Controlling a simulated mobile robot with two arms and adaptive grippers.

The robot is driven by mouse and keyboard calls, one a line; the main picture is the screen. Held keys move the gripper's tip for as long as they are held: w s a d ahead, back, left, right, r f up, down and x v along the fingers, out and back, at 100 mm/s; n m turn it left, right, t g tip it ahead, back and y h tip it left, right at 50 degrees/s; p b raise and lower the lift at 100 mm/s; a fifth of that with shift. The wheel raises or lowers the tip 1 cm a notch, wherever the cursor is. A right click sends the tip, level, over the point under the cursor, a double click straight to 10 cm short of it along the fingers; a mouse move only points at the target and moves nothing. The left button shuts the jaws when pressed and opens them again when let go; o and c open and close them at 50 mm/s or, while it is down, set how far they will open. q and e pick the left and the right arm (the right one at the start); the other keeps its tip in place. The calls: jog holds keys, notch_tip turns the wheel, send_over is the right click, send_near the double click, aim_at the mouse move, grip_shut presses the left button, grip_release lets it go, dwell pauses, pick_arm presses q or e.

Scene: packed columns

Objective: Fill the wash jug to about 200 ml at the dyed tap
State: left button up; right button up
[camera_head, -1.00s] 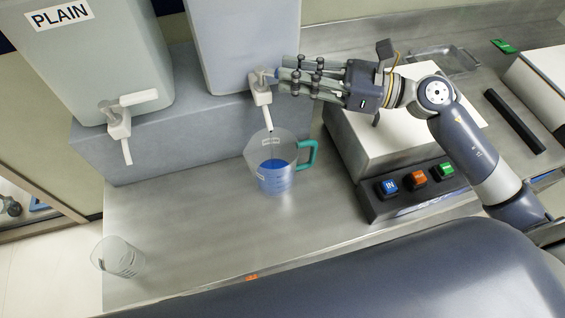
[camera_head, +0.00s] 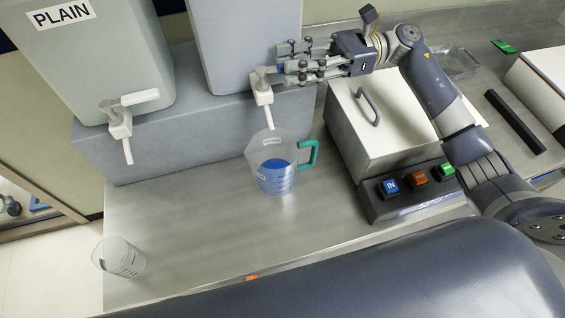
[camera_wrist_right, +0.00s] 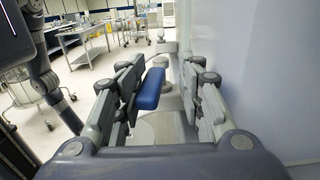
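The clear wash jug (camera_head: 262,150) with a teal handle stands upright on the bench under the tap (camera_head: 263,92) of the right-hand tank. It holds blue liquid (camera_head: 276,178) in its lower part; the scale is too small to read. I cannot make out a stream from the spout. My right gripper (camera_head: 282,62) is at this tap's lever. In the right wrist view the blue lever (camera_wrist_right: 151,89) lies between the spread fingers, close to the left one; contact is unclear. My left gripper is out of view.
A tank labelled PLAIN (camera_head: 95,60) with its own tap (camera_head: 120,125) stands at the left. An empty clear beaker (camera_head: 118,257) sits at the bench's front left. A white-lidded box (camera_head: 385,125) with coloured buttons is right of the jug. Bench between beaker and jug is clear.

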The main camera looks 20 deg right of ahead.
jog(key=shift+f, duration=0.3)
jog(key=shift+d+f, duration=0.1)
jog(key=d+b, duration=0.6)
jog(key=d, duration=0.1)
jog(key=shift+w+r, duration=0.15)
jog(key=shift+r, duration=0.15)
dwell(0.4)
